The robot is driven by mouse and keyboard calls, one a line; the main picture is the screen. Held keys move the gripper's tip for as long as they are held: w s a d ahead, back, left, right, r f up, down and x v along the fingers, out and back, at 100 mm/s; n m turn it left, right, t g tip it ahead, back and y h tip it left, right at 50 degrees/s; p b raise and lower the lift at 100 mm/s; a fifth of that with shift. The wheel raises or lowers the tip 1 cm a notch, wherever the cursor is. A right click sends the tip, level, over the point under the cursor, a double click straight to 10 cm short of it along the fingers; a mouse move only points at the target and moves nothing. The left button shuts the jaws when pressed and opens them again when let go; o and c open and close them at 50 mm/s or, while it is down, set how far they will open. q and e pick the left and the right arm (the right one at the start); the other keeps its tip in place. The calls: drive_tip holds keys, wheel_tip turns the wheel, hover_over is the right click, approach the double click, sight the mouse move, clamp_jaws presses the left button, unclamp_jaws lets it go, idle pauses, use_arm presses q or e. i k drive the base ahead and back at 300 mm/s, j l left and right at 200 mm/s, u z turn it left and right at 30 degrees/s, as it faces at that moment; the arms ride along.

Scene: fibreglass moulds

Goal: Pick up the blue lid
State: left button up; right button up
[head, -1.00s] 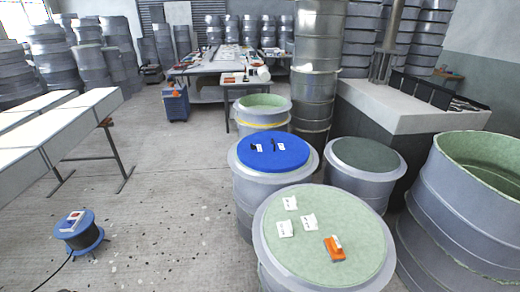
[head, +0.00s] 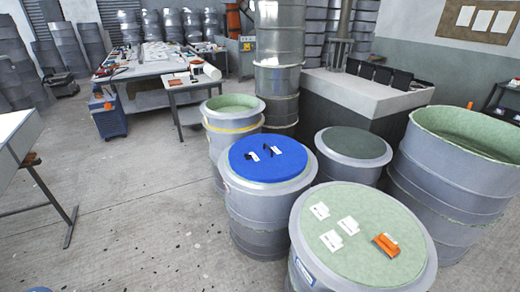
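The blue lid (head: 256,166) is a flat disc lying on top of a grey drum-shaped mould (head: 262,218) near the middle of the head view. Two small dark items with white tags lie on the lid. No gripper of mine shows in the head view, so nothing of mine is seen touching the lid.
A green-topped mould (head: 349,208) with white tags and an orange tool (head: 386,245) stands right in front. A dark-topped mould (head: 353,147) and a large open mould (head: 457,165) stand at right. Tables (head: 155,68) stand behind. The floor (head: 135,215) at left is mostly clear.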

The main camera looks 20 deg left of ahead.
sight(275, 158)
drive_tip(key=i+j, duration=0.2)
drive_tip(key=i+j+z, duration=0.1)
drive_tip(key=j, duration=0.35)
drive_tip(key=i+j, duration=0.3)
drive_tip(key=i+j+z, duration=0.1)
drive_tip(key=j, duration=0.25)
drive_tip(key=i+j, duration=0.25)
drive_tip(key=i+j+z, duration=0.1)
drive_tip(key=j, duration=0.4)
drive_tip(key=i+j, duration=0.25)
drive_tip(key=i+j+z, duration=0.1)
drive_tip(key=j, duration=0.35)
drive_tip(key=i, duration=0.05)
